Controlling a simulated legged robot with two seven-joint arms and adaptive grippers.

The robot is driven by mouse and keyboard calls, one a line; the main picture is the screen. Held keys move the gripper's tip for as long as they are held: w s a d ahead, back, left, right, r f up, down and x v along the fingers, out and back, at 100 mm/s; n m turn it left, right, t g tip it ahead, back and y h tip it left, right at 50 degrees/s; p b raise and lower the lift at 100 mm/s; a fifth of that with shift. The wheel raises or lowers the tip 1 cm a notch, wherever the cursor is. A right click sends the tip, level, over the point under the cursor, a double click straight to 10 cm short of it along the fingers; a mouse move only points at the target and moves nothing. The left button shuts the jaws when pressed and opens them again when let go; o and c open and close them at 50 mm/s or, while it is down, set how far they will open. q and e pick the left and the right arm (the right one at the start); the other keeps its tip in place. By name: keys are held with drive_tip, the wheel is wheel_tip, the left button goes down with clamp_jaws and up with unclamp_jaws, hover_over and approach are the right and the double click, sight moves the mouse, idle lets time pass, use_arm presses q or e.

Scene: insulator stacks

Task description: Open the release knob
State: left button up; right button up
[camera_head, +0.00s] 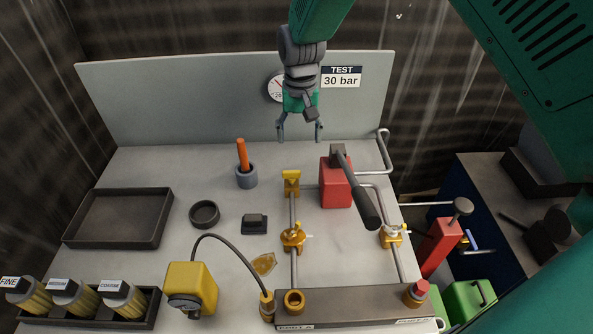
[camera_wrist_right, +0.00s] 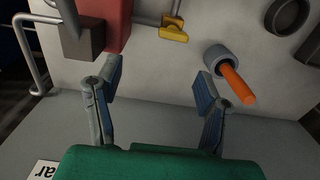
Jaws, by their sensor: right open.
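No part carries a release knob label, so I cannot tell which one it is. Candidates in the head view are the brass valve with a small handle (camera_head: 293,237), another brass valve (camera_head: 391,236) at the right pipe, and a yellow fitting (camera_head: 291,181). The red pump block (camera_head: 334,188) has a dark lever (camera_head: 356,190) leaning over it. My right gripper (camera_head: 300,130) is open and empty, above the back of the bench, behind the yellow fitting. In the wrist view its fingers (camera_wrist_right: 157,85) stand apart with nothing between them. My left gripper is out of view.
A grey cup (camera_head: 246,178) with an orange handle (camera_head: 242,152) stands left of the pump. A dark tray (camera_head: 118,244) lies at left. A yellow box (camera_head: 190,287) with a hose, and a manifold bar (camera_head: 345,309), are in front. The back panel (camera_head: 180,100) rises behind.

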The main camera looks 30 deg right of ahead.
sight(292, 171)
drive_tip(key=a+f, duration=0.1)
drive_tip(key=f, duration=0.2)
drive_tip(key=a+f, duration=0.2)
drive_tip(key=f, duration=0.1)
drive_tip(key=a+f, duration=0.1)
drive_tip(key=f, duration=0.2)
drive_tip(key=shift+a, duration=0.15)
drive_tip(key=d+f, duration=0.2)
drive_tip(key=d, duration=0.1)
drive_tip(key=shift+d+f+p, duration=0.2)
drive_tip(key=shift+d+p, duration=0.05)
drive_tip(key=shift+p, duration=0.05)
drive_tip(key=shift+w, duration=0.1)
drive_tip(key=shift+c, duration=0.9)
drive_tip(key=shift+a+r, duration=0.1)
drive_tip(key=shift+a, duration=0.25)
drive_tip(key=c, duration=0.7)
drive_tip(key=shift+a+r, duration=0.1)
drive_tip(key=shift+a, duration=0.35)
drive_tip(key=shift+c, duration=1.2)
drive_tip(key=shift+a+r, duration=0.1)
drive_tip(key=shift+a, duration=0.35)
drive_tip(key=shift+s+d, duration=0.25)
drive_tip(key=shift+d, duration=0.35)
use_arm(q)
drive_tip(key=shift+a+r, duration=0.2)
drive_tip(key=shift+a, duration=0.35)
use_arm(e)
drive_tip(key=shift+a, duration=0.1)
